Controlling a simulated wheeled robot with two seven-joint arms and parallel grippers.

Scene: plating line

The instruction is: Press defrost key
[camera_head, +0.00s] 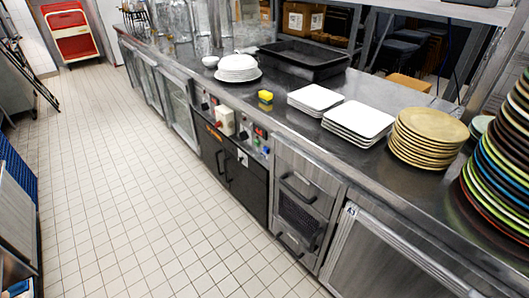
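A control panel (254,137) sits on the front of the steel counter, above a dark two-door cabinet (235,172). It has a small red lit display (259,132) and several small coloured keys or lamps, green and blue among them. The key labels are too small to read, so I cannot tell which key is defrost. A second panel (206,101) with knobs is further left along the front. A white box with a red part (225,121) sticks out between the two panels. Neither of my grippers is in view.
The counter holds stacked white plates (238,68), a yellow sponge (265,96), a black tray (303,58), square white plates (358,121), tan plates (428,135) and tall stacked coloured plates (500,160). The tiled floor (130,180) before the counter is clear. A red cart (71,35) stands far back.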

